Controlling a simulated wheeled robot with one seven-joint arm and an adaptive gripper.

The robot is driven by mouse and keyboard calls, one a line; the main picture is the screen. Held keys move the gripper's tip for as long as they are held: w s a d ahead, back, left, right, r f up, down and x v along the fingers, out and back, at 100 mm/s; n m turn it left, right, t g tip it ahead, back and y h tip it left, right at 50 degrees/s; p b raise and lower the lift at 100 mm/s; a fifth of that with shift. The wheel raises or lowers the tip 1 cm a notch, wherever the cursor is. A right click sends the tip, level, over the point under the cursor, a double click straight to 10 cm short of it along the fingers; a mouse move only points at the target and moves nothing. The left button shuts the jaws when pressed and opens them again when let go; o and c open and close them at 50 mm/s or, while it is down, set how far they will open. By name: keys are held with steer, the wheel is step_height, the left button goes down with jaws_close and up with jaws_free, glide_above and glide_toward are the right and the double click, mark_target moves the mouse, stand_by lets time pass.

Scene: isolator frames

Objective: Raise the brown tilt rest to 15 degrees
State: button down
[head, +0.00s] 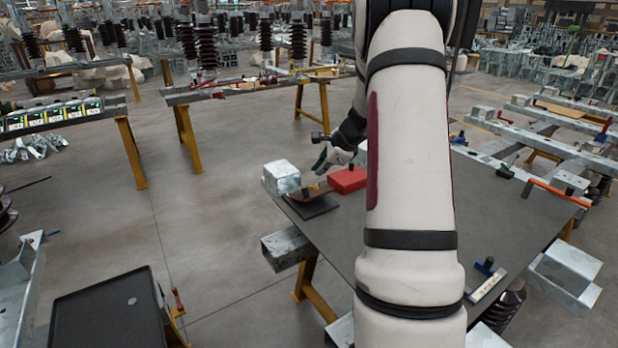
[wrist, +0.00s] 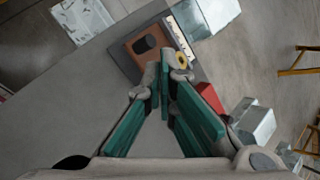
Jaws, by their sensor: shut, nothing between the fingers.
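In the head view the rest (head: 316,190) is small, on a dark base plate (head: 318,208) at the table's far left corner. Its angle cannot be read. My gripper (wrist: 165,72) is shut and empty, its tips over the rest's near edge; contact cannot be told. In the head view my gripper (head: 324,160) is just above the rest.
A red block (head: 347,180) lies right of the rest on the grey table (head: 490,225). A galvanised block (head: 281,178) is close on the left. A blue-handled tool (head: 486,268) lies near the table's front right. My arm hides the table's middle.

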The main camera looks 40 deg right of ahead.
steer(key=w+a+r+n+g, duration=0.1)
steer(key=w+r+n+g, duration=0.2)
steer(key=n, duration=0.9)
steer(key=w+r+n, duration=0.2)
steer(key=r+n, duration=0.3)
steer(key=n, duration=0.7)
steer(key=shift+h, duration=0.3)
steer(key=x, duration=0.4)
steer(key=s+x, duration=0.1)
steer(key=x, duration=0.2)
steer(key=s+x, duration=0.1)
steer(key=x, duration=0.3)
steer(key=shift+w+a+f, duration=0.15)
steer(key=shift+w+f, duration=0.05)
steer(key=shift+f, duration=0.5)
steer(key=shift+s+f, duration=0.3)
steer(key=shift+f, duration=0.5)
steer(key=shift+s+a+f, duration=0.2)
steer(key=shift+s+f, duration=0.45)
steer(key=shift+f, duration=0.05)
steer(key=shift+p, duration=0.3)
